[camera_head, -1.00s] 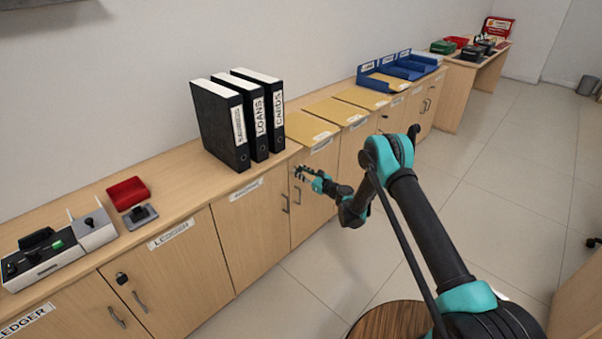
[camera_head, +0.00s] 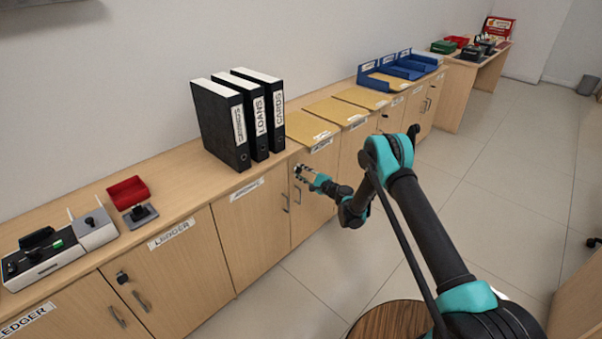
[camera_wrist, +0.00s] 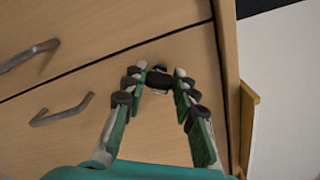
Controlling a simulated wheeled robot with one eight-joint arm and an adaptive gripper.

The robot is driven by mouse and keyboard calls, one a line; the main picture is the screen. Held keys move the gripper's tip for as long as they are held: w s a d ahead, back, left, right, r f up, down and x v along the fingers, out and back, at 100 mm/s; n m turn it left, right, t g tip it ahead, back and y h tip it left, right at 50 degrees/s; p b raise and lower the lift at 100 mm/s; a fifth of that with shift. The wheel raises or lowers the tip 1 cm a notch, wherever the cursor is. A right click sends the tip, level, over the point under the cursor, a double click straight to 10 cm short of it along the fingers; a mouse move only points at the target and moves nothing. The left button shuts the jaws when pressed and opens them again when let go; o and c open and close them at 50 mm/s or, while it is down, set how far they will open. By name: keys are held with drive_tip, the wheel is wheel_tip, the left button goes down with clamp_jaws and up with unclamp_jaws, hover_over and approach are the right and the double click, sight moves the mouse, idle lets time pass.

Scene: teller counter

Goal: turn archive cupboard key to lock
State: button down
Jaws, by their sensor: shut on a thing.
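My gripper (camera_head: 304,173) is at the upper part of a wooden cupboard door (camera_head: 313,203), in the middle of the counter row. In the wrist view, my gripper (camera_wrist: 158,80) has its fingertips closed on a small dark key (camera_wrist: 158,77) at the door face, near the door's edge. A small pale metal piece shows beside the key. The keyhole and the key's shaft are hidden. The label above this door (camera_head: 321,144) is too small to read. In the head view my fingers hide the key.
Two bar handles (camera_wrist: 62,110) (camera_wrist: 28,56) stick out from neighbouring doors close to my gripper. Black binders (camera_head: 222,125) and tan folders (camera_head: 312,130) stand or lie on the counter above. Another dark key or knob (camera_head: 122,277) is on the left cupboard.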

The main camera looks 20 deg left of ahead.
drive_tip(key=n, duration=0.6)
drive_tip(key=shift+f, duration=0.1)
drive_tip(key=shift+n, duration=0.3)
idle(0.3)
drive_tip(key=c, duration=1.2)
unclamp_jaws()
drive_tip(key=v, duration=0.7)
drive_tip(key=shift+d, duration=0.2)
drive_tip(key=shift+s, duration=0.15)
